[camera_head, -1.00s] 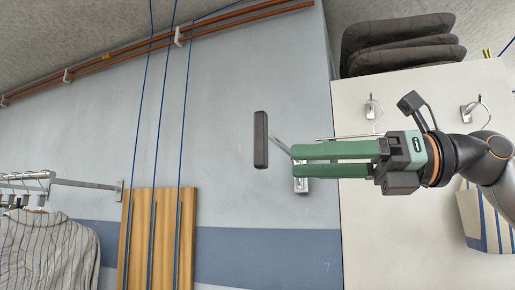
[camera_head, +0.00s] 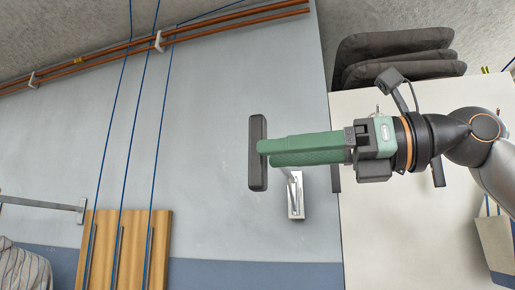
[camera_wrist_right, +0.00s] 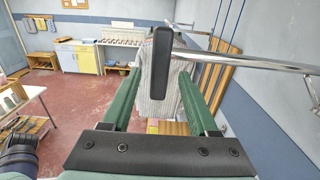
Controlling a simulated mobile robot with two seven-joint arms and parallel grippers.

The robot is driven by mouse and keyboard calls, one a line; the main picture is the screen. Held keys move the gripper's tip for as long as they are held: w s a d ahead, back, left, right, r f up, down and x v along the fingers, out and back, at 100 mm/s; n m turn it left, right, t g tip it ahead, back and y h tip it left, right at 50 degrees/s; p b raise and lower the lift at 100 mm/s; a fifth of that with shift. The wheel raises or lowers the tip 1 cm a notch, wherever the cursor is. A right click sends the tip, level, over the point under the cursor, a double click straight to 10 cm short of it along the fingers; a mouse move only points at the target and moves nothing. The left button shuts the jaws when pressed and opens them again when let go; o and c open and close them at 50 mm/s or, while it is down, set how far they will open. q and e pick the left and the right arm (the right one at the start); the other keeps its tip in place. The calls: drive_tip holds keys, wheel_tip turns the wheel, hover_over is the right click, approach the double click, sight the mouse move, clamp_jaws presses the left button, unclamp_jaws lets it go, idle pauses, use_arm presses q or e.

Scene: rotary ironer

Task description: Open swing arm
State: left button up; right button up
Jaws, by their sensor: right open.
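The swing arm sticks out from a metal wall bracket (camera_head: 296,196) and ends in an upright dark handle (camera_head: 257,176). In the right wrist view the dark handle (camera_wrist_right: 161,62) hangs ahead between the two fingers, and its metal rod (camera_wrist_right: 250,63) runs right toward the wall. My right gripper (camera_head: 264,152) points left with its green fingertips at the handle in the head view. In the wrist view its jaws (camera_wrist_right: 160,90) are open, with a gap on both sides of the handle. I cannot tell whether a finger touches it. My left gripper is not in view.
A wooden board (camera_head: 125,250) with blue cords stands against the wall at lower left. A clothes rail (camera_head: 45,204) and striped garment are farther left. Dark cushions (camera_head: 395,50) lie on a white cabinet (camera_head: 380,220) at right. Copper pipes (camera_head: 215,25) run along the wall.

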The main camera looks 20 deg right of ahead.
sight(259, 191)
drive_tip(key=shift+p+x, duration=0.3)
drive_tip(key=shift+x, duration=1.65)
clamp_jaws()
drive_tip(key=shift+d, duration=0.1)
